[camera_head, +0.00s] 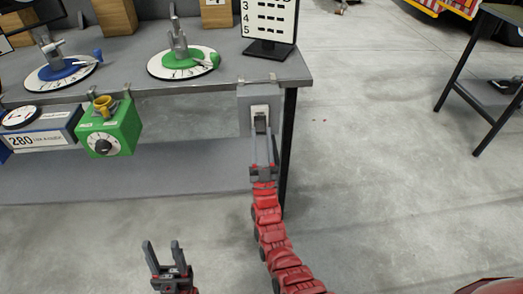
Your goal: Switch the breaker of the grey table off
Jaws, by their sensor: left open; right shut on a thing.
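The breaker is a grey box (246,98) with a light switch part (259,110), fixed at the right front end of the grey table (150,88). My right gripper (263,128) is at the breaker with its fingertips on the switch part, and it is shut on it. The fingers hide part of the switch, and I cannot tell which position it is in. My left gripper (162,248) is open and empty, low in front of the table and apart from everything.
A green box with a dial (104,138) and a blue-grey box marked 280 (42,138) hang at the table's front edge. Blue (65,72) and green (183,61) dial devices and a number sign (270,22) stand on top. Another table's black leg (465,60) is at right.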

